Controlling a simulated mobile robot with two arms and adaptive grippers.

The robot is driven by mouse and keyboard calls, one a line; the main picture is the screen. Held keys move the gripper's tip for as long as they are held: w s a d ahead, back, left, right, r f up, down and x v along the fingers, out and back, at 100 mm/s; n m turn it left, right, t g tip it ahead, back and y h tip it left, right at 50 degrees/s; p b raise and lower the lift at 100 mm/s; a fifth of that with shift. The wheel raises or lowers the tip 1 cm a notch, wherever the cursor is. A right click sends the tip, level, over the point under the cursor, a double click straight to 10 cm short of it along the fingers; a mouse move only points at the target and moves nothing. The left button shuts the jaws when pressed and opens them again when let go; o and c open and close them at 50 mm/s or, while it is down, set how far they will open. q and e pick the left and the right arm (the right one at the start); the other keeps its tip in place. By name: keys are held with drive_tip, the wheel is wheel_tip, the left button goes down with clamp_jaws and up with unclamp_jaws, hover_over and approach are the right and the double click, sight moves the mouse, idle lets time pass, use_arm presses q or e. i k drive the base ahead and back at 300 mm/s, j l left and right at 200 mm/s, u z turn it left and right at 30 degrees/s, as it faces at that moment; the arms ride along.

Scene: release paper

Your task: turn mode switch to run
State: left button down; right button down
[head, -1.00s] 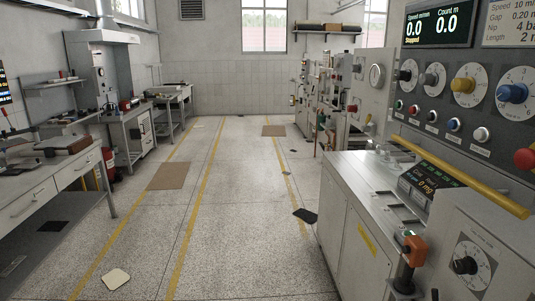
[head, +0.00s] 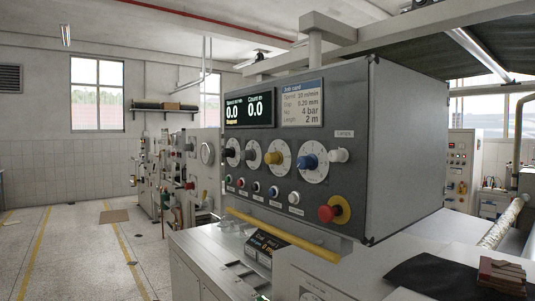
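The grey control panel (head: 325,125) stands right of centre in the head view. Its dials carry a black knob (head: 232,152), a grey knob (head: 251,153), a yellow knob (head: 273,158) and a blue knob (head: 307,161). A small whitish knob (head: 339,155) sits right of the blue one under a label too small to read. I cannot tell which of these is the mode switch or how it is set. The speed and count display (head: 249,109) reads 0.0 and 0.0. Neither of my grippers is in view.
A yellow bar (head: 283,235) runs in front of the panel above the bench. A red emergency button (head: 332,212) and a row of small buttons (head: 257,187) are on the panel. Dark cloth (head: 430,276) lies at lower right. Clear floor (head: 75,255) lies to the left.

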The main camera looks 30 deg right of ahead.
sight(250, 155)
drive_tip(key=i, duration=0.2)
drive_tip(key=i+j+z, duration=0.1)
drive_tip(key=z, duration=0.25)
drive_tip(key=i+j+z, duration=0.4)
drive_tip(key=z, duration=0.25)
drive_tip(key=i, duration=0.1)
